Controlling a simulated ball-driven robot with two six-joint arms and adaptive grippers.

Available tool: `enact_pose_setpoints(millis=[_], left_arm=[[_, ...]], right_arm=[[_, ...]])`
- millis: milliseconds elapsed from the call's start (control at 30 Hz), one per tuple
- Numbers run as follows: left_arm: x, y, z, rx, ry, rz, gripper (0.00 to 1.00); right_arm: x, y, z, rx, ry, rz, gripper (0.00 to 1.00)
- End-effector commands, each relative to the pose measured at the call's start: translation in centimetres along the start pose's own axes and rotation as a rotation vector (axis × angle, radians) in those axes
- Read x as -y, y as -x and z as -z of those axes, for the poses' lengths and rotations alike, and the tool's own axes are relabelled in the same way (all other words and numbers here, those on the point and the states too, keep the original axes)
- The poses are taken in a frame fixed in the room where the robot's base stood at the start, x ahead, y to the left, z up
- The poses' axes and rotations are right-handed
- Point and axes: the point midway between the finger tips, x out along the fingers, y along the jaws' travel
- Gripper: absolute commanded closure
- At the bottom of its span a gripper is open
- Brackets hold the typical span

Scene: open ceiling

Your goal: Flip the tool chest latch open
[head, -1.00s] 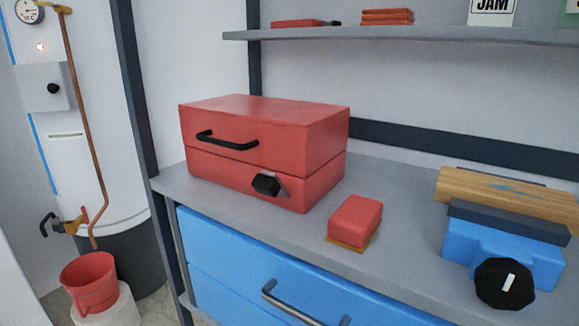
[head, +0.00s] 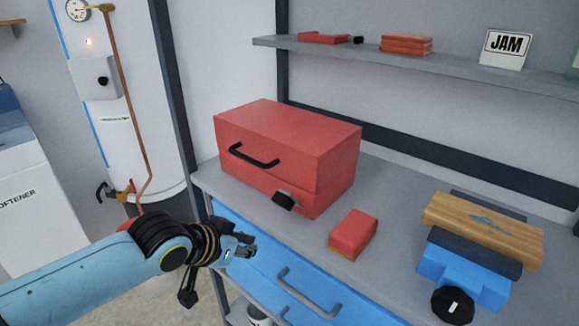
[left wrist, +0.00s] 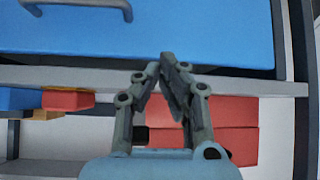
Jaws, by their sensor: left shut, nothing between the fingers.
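The red tool chest (head: 265,130) sits on the grey workbench, with a black handle (head: 254,157) on its upper front. Its latch (head: 285,201), a black grip on a grey plate, is low on the front near the right corner. My left gripper (head: 248,244) is shut and empty, in front of the blue drawers, below and left of the latch and apart from it. In the left wrist view the shut fingers (left wrist: 166,62) cover part of the red chest (left wrist: 230,140); the latch is not clear there. My right gripper is out of view.
A red block (head: 354,228) lies on the workbench (head: 300,228) right of the chest. A blue vise (head: 465,272) holding a wooden board (head: 485,228) is farther right. A drawer handle (head: 308,295) sticks out below the bench edge. A shelf (head: 400,66) runs above.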

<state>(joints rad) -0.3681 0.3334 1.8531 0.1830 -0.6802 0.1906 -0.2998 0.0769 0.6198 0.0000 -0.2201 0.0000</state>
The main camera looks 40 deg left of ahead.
Motion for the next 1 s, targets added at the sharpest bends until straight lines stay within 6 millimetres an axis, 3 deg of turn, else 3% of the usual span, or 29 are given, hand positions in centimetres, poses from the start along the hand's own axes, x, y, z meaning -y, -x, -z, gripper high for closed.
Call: enact_pose_setpoints(millis=[33,100,200,333,467,800,1000], left_arm=[[-0.7,4.0,5.1,-0.046,-0.019,-0.018,1.0],[-1.5,7.1,9.0,-0.092,-0.038,-0.041,1.0],[-2.4,10.0,12.4,-0.136,-0.059,-0.063,1.0],[-3.0,11.5,14.2,-0.161,-0.073,-0.076,1.0],[-3.1,10.6,14.4,-0.165,-0.073,-0.077,1.0],[-3.6,4.7,15.3,-0.164,-0.071,-0.078,1.0],[-3.8,2.4,15.6,-0.164,-0.074,-0.077,1.0]], right_arm=[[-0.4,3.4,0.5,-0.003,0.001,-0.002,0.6],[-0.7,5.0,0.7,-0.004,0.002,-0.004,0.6],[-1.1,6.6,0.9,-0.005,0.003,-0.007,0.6],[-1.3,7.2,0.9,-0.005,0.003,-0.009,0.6],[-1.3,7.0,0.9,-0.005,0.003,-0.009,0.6],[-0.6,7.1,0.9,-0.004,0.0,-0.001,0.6],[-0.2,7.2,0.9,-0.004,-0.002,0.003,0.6]])
